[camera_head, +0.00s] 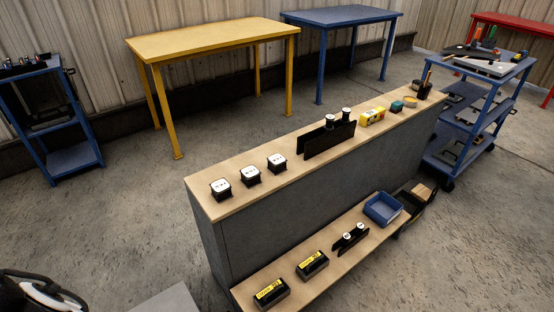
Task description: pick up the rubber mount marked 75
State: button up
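No marking 75 can be read at this size, so I cannot tell which piece is the mount marked 75. Two dark round pieces with white tops, the left one (329,120) and the right one (346,113), stand upright at a black upright holder (318,142) on the counter. Two more white-topped round pieces, the left one (347,236) and the right one (360,227), sit in a low black holder on the lower shelf. My gripper's fingers do not show. A black and white rounded part at the bottom left corner seems to be mine.
Three black blocks with white tops (250,174) stand on the wooden counter (204,205). Two yellow-labelled black boxes (312,265) and a blue bin (368,209) are on the lower shelf. A yellow table (205,40) stands behind; a blue cart (470,120) stands right.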

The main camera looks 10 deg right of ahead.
aim_at(220, 189)
jog(key=i+l+u, duration=0.1)
jog(key=i+l, duration=0.15)
jog(key=i+l+u, duration=0.15)
jog(key=l, duration=0.3)
jog(key=i+l+u, duration=0.1)
jog(key=i+l, duration=0.15)
jog(key=l, duration=0.15)
jog(key=i+l+u, duration=0.1)
jog(key=l, duration=0.35)
jog(key=i, duration=0.1)
